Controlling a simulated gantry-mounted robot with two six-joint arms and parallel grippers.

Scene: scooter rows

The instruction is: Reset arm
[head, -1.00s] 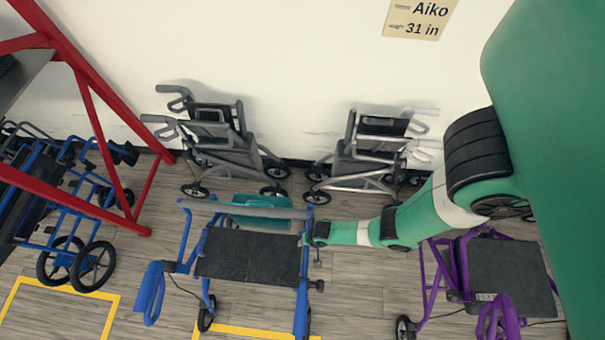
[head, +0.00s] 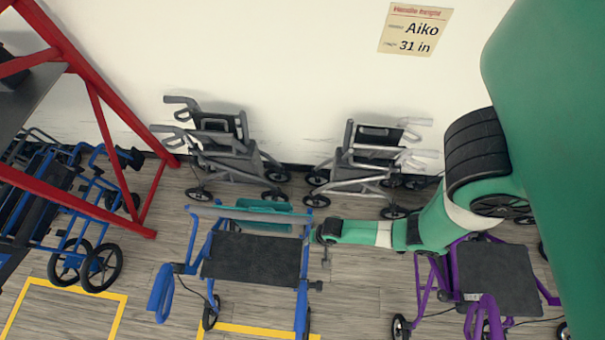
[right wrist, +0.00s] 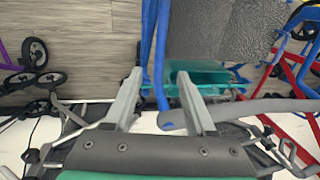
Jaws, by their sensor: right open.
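My right arm (head: 420,232) comes in from the right in the head view and reaches left to the blue walker (head: 305,265). My right gripper (right wrist: 160,85) is open in the right wrist view. A blue tube of the walker (right wrist: 162,60) shows between its two grey fingers; I cannot tell whether they touch it. In the head view the fingers are too small and hidden to make out. The walker has a dark seat (head: 252,258) and a teal basket (head: 265,206), also in the right wrist view (right wrist: 215,72). My left gripper is not in view.
A purple walker (head: 425,290) stands below my right arm. A red frame (head: 110,130) and blue walkers (head: 75,215) are at left. A sign (head: 415,30) reads "Aiko 31 in".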

